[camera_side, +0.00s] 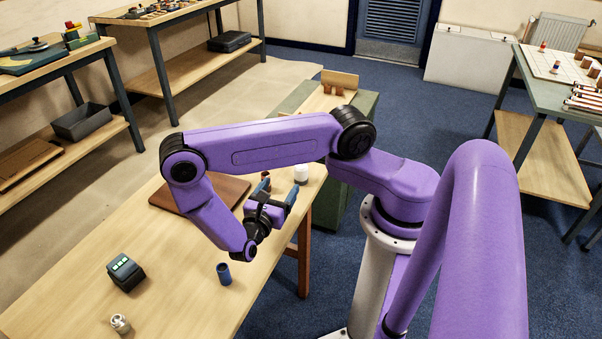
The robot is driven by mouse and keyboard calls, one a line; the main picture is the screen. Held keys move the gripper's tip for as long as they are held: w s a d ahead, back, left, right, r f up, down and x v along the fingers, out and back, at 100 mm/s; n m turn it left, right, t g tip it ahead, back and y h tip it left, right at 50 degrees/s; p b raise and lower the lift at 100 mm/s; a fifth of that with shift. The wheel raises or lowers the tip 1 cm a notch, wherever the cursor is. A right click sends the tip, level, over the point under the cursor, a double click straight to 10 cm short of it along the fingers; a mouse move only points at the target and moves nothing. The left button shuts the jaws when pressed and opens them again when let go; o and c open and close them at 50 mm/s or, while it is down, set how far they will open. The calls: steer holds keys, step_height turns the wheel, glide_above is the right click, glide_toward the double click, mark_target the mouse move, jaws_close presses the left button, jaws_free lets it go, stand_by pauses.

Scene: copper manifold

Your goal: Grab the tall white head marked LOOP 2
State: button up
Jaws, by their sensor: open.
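A white cylindrical piece (301,174) stands near the far right edge of the wooden table; any LOOP 2 lettering on it is too small to read. My gripper (278,193) is open and low over the table, just left of and nearer than the white piece. Its jaws look empty, and I cannot tell exactly how far they are from the piece. A copper-brown piece (265,179) shows just behind the gripper. The manifold itself is not clearly visible, and my arm hides part of the table.
A brown board (172,199) lies on the wooden table (178,240) behind my arm. A dark blue cup (224,274), a dark box with green panels (125,272) and a small silver-white fitting (120,323) stand nearer. The middle left of the table is clear.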

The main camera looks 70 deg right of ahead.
mark_target(299, 172)
step_height(299, 172, down, 6)
steer(key=shift+r, duration=0.15)
steer(key=shift+d+f, duration=0.1)
steer(key=shift+f, duration=0.2)
steer(key=shift+d, duration=0.25)
steer(key=d, duration=1.1)
steer(key=shift+w+d, duration=0.1)
steer(key=shift+w, duration=0.3)
steer(key=shift+w+d+r, duration=0.1)
steer(key=shift+w+d, duration=0.05)
steer(key=shift+d, duration=1.25)
steer(key=shift+w+d+r, duration=0.1)
steer(key=shift+d, duration=1.25)
steer(key=c, duration=1.1)
